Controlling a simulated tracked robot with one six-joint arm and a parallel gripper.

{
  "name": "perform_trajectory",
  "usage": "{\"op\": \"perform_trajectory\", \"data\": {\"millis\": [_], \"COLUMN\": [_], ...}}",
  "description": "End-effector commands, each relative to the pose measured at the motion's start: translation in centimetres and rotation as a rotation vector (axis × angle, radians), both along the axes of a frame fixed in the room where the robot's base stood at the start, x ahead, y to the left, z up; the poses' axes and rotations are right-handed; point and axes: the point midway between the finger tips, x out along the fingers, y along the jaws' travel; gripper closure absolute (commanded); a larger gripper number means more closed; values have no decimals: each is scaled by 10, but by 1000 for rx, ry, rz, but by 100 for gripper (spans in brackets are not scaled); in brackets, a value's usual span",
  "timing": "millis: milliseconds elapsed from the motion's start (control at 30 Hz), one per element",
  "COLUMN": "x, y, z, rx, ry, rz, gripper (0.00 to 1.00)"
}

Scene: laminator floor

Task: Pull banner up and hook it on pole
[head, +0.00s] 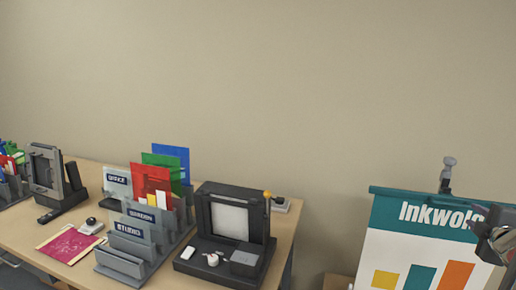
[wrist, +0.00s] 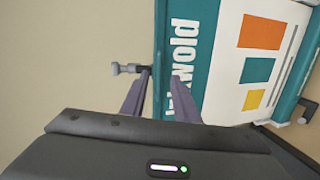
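The banner (head: 405,255) stands at the right in the head view, with a teal header, lettering and coloured blocks on white. It is drawn out upward; it also shows sideways in the wrist view (wrist: 210,60). The pole's knobbed top (head: 449,163) rises just above the banner's top rail (head: 405,194); this knob shows in the wrist view (wrist: 122,69). My gripper (head: 492,236) is at the header's right part. Whether the rail sits on the pole's hook is hidden.
A wooden desk (head: 30,222) at the left holds a file rack (head: 120,262), a black framed machine (head: 260,215) and another device (head: 48,180). The plain wall (head: 300,90) behind is clear. A dark foot (wrist: 305,112) shows near the banner's base.

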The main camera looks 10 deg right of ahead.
Motion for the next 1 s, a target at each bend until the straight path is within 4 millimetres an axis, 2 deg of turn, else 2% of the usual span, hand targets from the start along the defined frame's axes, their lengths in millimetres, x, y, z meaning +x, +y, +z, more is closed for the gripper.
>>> {"op": "perform_trajectory", "data": {"millis": [100, 233, 333, 433, 567, 667, 1000], "x": [-24, -59, -75, -85, -89, -89, -87], "y": [-15, -21, -9, 13, 56, 98, 253], "z": [-25, -51, -63, -72, -82, -88, -100], "rx": [123, 275, 384, 490, 630, 739, 1042], "ry": [2, -10, -28, -45, -63, -69, -20], "rz": [-146, -340, -466, -574, -693, -767, -886], "gripper": [72, 72, 72, 72, 72, 72, 72]}}
